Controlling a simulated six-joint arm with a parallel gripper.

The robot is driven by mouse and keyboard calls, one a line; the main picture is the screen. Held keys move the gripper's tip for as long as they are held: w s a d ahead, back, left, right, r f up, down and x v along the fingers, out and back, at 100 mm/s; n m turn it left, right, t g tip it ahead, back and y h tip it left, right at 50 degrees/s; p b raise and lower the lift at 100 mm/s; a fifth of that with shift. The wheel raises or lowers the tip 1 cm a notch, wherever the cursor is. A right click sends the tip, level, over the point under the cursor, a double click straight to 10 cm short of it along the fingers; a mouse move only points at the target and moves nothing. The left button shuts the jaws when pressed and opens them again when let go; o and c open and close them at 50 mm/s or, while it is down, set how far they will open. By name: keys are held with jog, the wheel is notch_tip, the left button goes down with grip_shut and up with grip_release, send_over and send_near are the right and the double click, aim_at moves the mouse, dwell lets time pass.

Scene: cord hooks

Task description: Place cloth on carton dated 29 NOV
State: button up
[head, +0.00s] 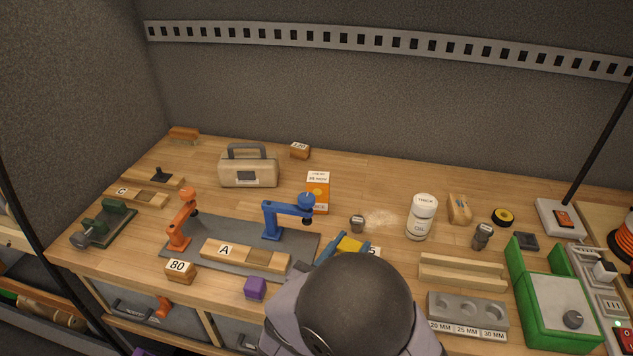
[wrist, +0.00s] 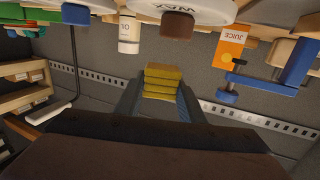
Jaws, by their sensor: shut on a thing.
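My gripper (head: 346,246) is shut on a yellow folded cloth (wrist: 162,82). In the wrist view the cloth shows as stacked layers between the two blue fingers. In the head view only part of the cloth shows past my dark rounded arm link. An orange and white juice carton (head: 318,192) stands upright toward the back of the bench, behind and left of my gripper. Its white top carries a small printed date, too small to read surely. The carton also shows in the wrist view (wrist: 232,47). The cloth is apart from the carton.
A blue clamp-like stand (head: 272,220) is just left of the carton's front. A white oil bottle (head: 421,217) stands to the right. A beige box with a handle (head: 248,170) is behind left. A small dark-topped knob (head: 357,223) lies near my gripper.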

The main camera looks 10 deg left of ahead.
jog(key=w+d+m+g+h, duration=0.1)
jog(key=w+d+m+h, duration=0.15)
jog(key=d, duration=0.25)
jog(key=w+d+m+g+h, duration=0.1)
jog(key=w+d+h, duration=0.15)
jog(key=d, duration=0.25)
jog(key=w+d+r, duration=0.1)
jog(key=w+r, duration=0.1)
jog(key=w, duration=0.1)
jog(key=w+d+r+n+y, duration=0.1)
jog(key=w+d+r, duration=0.1)
jog(key=w+r, duration=0.1)
jog(key=w+d+r+t+y, duration=0.1)
jog(key=w+d+r, duration=0.1)
jog(key=w, duration=0.3)
jog(key=shift+w+r+n, duration=0.25)
jog(key=shift+r, duration=0.15)
jog(key=w+a+r+n+t+y, duration=0.1)
jog(key=w+a+r+n+y, duration=0.1)
jog(key=w+r+y, duration=0.25)
jog(key=w+a+r+n+y, duration=0.4)
jog(key=a+r+y, duration=0.1)
jog(key=a, duration=0.2)
jog(key=n+g+y, duration=0.4)
jog(key=n+y, duration=0.5)
jog(key=y, duration=0.2)
send_over(318, 177)
notch_tip(318, 177, down, 5)
jog(key=shift+f+p, duration=0.8)
jog(key=shift+f, duration=4.15)
